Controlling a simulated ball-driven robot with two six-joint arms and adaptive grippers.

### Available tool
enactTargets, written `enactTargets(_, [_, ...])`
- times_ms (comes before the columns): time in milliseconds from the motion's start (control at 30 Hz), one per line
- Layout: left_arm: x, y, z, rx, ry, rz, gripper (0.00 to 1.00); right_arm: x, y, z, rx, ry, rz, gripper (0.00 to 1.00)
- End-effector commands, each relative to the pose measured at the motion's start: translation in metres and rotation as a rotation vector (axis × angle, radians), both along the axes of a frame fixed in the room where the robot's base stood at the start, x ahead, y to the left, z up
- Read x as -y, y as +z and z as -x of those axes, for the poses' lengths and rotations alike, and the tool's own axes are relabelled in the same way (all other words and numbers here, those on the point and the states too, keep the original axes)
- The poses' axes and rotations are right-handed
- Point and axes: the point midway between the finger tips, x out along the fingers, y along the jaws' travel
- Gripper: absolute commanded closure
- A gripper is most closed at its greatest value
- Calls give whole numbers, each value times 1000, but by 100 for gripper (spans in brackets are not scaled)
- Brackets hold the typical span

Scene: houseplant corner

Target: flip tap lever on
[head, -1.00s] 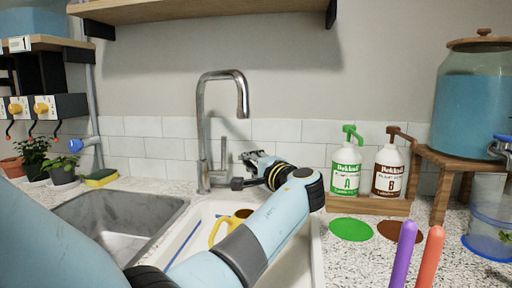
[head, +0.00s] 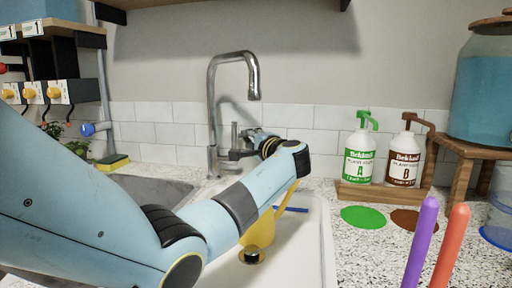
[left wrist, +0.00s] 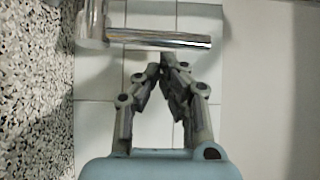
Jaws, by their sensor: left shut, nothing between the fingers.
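The chrome tap (head: 213,115) stands behind the sinks, its curved spout reaching right. Its slim lever (head: 234,134) stands upright beside the tap body; in the left wrist view the lever (left wrist: 165,41) runs across the picture from the tap body (left wrist: 93,22). My left gripper (head: 243,147) is at the right side of the lever. In the left wrist view its fingers (left wrist: 163,68) are shut and empty, tips close to the lever's edge; I cannot tell whether they touch. My right gripper is not in view.
A yellow watering can (head: 260,234) sits in the white sink (head: 327,250), partly behind my left arm. A grey sink (head: 160,188) is to the left. Bottles A (head: 359,158) and B (head: 403,160) stand on a wooden stand at right. Purple and red sticks (head: 421,240) rise in front.

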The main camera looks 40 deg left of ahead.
Motion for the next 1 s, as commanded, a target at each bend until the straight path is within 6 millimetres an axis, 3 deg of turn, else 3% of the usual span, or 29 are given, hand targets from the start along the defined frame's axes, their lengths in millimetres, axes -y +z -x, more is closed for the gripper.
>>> enactTargets(233, [-19, 0, -7, 0, 0, -1, 100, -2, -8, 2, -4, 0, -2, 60])
enactTargets(1000, [-17, 1, -3, -1, 0, 1, 100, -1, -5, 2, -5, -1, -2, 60])
